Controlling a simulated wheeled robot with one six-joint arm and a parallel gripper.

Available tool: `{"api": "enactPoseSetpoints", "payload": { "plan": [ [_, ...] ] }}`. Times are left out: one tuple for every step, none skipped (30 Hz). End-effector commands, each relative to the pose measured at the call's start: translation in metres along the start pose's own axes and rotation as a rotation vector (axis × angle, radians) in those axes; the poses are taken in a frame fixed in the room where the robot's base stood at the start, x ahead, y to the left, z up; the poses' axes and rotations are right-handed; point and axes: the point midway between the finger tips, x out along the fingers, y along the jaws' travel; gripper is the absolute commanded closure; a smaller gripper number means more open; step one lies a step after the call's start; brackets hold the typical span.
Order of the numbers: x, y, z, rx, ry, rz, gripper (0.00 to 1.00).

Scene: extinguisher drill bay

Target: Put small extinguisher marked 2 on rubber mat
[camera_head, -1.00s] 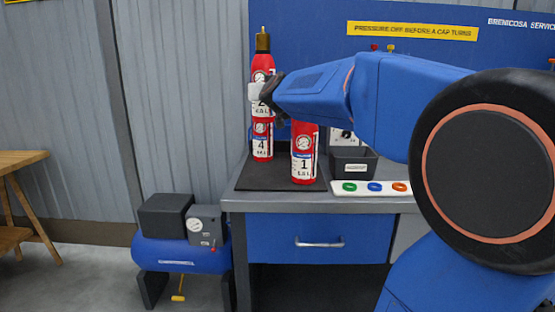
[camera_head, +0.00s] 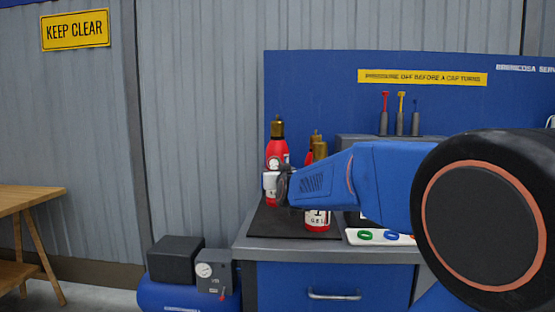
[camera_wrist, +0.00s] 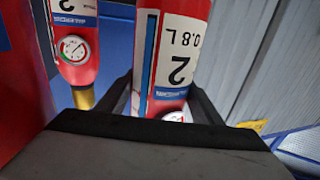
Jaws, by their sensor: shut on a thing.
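The small extinguisher marked 2 (camera_head: 277,159) is red with a brass top and a white label. It stands upright in my gripper (camera_head: 279,187) over the left part of the bench. In the wrist view my jaws (camera_wrist: 160,110) are shut around its body (camera_wrist: 181,55), and the "2" and "0.8 L" show upside down. The black rubber mat (camera_head: 265,224) lies on the bench top. I cannot tell whether the held extinguisher touches it.
A white tray (camera_head: 352,238) with coloured rings lies right of the mat. A blue compressor (camera_head: 180,297) stands left of the bench. A wooden table (camera_head: 32,198) is at far left.

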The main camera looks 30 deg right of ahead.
Motion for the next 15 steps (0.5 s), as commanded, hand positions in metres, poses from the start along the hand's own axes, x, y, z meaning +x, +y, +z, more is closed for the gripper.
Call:
{"api": "enactPoseSetpoints", "payload": {
  "plan": [
    [0.000,0.000,0.002,-0.001,0.007,0.001,1.00],
    [0.000,0.000,0.004,-0.002,0.007,0.001,1.00],
    [0.000,0.000,0.007,-0.001,0.007,0.001,1.00],
    [0.000,0.000,0.009,-0.001,0.007,0.001,1.00],
    [0.000,0.000,0.011,-0.001,0.008,0.001,1.00],
    [0.000,0.000,0.012,0.000,0.008,0.001,1.00],
    [0.000,0.000,0.012,0.000,0.009,0.001,1.00],
    [0.000,0.000,0.013,0.000,0.009,0.001,1.00],
    [0.000,0.000,0.014,0.000,0.008,0.001,1.00],
    [0.000,0.000,0.015,0.000,0.008,0.001,1.00],
    [0.000,0.000,0.016,0.000,0.008,0.001,1.00],
    [0.000,0.000,0.019,0.000,0.007,0.001,1.00],
    [0.000,0.000,0.021,-0.001,0.007,0.001,1.00],
    [0.000,0.000,0.024,-0.001,0.007,0.001,1.00],
    [0.000,0.000,0.027,-0.002,0.007,0.001,1.00]
  ]
}}
